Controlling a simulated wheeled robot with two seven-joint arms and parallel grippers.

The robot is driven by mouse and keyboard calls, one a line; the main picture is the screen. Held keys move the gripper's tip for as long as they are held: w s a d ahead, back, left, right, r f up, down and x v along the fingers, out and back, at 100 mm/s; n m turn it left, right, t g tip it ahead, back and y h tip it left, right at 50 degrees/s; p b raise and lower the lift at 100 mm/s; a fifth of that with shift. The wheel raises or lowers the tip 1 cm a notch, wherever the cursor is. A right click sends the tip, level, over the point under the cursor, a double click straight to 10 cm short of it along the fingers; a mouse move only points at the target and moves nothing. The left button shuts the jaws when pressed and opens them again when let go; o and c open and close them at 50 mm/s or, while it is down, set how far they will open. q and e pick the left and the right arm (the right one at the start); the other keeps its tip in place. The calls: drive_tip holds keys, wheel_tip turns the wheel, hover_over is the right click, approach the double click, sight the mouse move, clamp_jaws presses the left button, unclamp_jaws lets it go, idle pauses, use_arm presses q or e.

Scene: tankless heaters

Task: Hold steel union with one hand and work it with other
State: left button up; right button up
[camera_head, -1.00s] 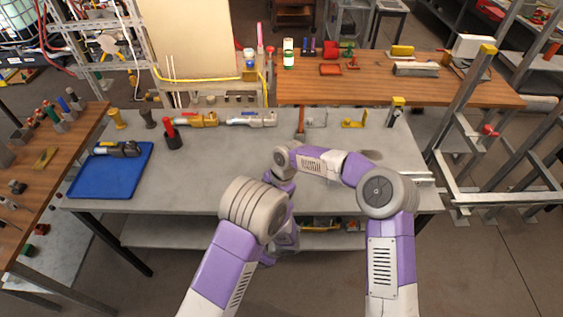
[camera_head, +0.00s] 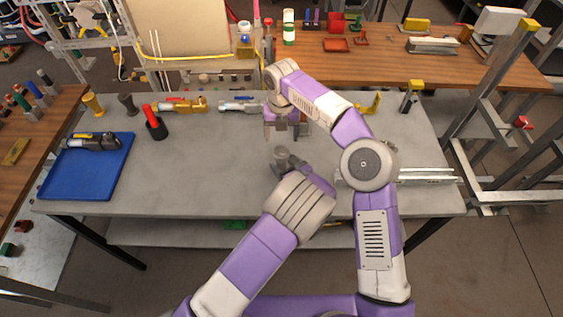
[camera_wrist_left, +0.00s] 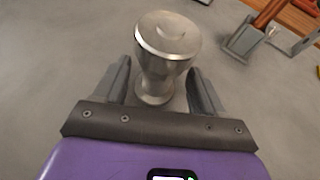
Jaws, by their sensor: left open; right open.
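The steel union (camera_wrist_left: 167,40) is a shiny, waisted metal piece with a round flat top, standing on the grey bench (camera_head: 205,165). In the left wrist view it sits between the spread fingers of my left gripper (camera_wrist_left: 158,75), which is open around its lower part; contact cannot be told. In the head view my left gripper (camera_head: 287,165) is low over the middle of the bench, and the union is hard to pick out there. My right gripper (camera_head: 286,128) is open and empty, pointing down just beyond the left one, above the bench.
A blue tray (camera_head: 68,183) holding a grey tool lies at the left. A black cup with a red-handled tool (camera_head: 155,124), a yellow tool (camera_head: 182,106) and a grey tool (camera_head: 240,105) stand along the back. Metal rails (camera_head: 425,176) lie at the right. The bench's left-centre is clear.

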use_arm(q)
drive_tip(key=shift+x, duration=1.05)
